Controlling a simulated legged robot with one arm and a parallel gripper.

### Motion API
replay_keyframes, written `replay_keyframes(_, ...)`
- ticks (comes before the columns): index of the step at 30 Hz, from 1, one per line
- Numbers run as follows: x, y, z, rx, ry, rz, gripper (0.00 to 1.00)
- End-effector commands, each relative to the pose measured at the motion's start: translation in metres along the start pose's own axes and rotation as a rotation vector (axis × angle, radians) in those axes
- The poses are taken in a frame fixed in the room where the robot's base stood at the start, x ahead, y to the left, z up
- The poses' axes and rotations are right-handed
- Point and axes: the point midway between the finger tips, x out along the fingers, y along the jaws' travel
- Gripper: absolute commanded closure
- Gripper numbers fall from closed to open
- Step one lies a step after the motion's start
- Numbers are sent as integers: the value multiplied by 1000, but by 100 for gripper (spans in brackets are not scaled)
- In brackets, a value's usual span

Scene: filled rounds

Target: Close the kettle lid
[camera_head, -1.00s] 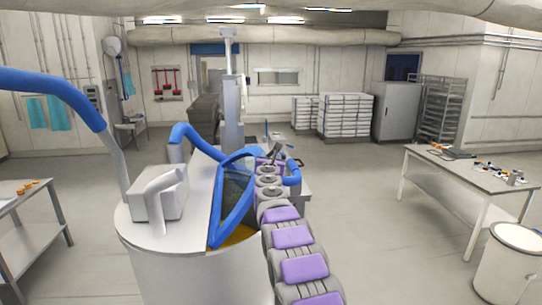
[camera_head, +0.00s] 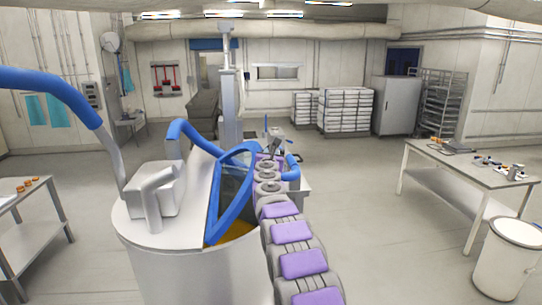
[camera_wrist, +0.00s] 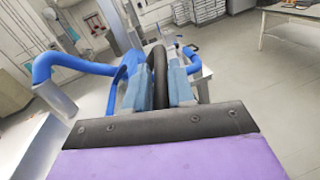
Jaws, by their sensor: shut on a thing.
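The kettle (camera_head: 190,270) is a large steel vat in the head view, with orange contents showing at its right opening. Its blue-rimmed lid (camera_head: 216,232) stands raised and tilted over that opening. My arm, with purple panels, reaches along the right side of the kettle. My gripper (camera_head: 275,146) is small and partly hidden beyond the arm, near the lid's far upper edge. In the wrist view my gripper (camera_wrist: 159,85) has its two blue-grey fingers on either side of a dark curved bar (camera_wrist: 160,62). I cannot tell how the bar joins the lid.
A blue pipe (camera_head: 45,82) arches over the kettle's left side, and another blue tube (camera_head: 293,168) is right of my arm. A table (camera_head: 465,170) with small items and a white bin (camera_head: 508,262) stand at right. A side table (camera_head: 40,215) stands at left. Floor between is clear.

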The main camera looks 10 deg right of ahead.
Motion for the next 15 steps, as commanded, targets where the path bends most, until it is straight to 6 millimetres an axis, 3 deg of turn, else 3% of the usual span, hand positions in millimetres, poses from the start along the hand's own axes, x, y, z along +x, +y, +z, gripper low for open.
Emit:
replay_keyframes(1, -1, 8, -4, -2, 5, 12, 100)
replay_keyframes(8, -2, 10, -7, 1, 8, 15, 100)
replay_keyframes(15, 1, -5, -27, 66, 23, 13, 100)
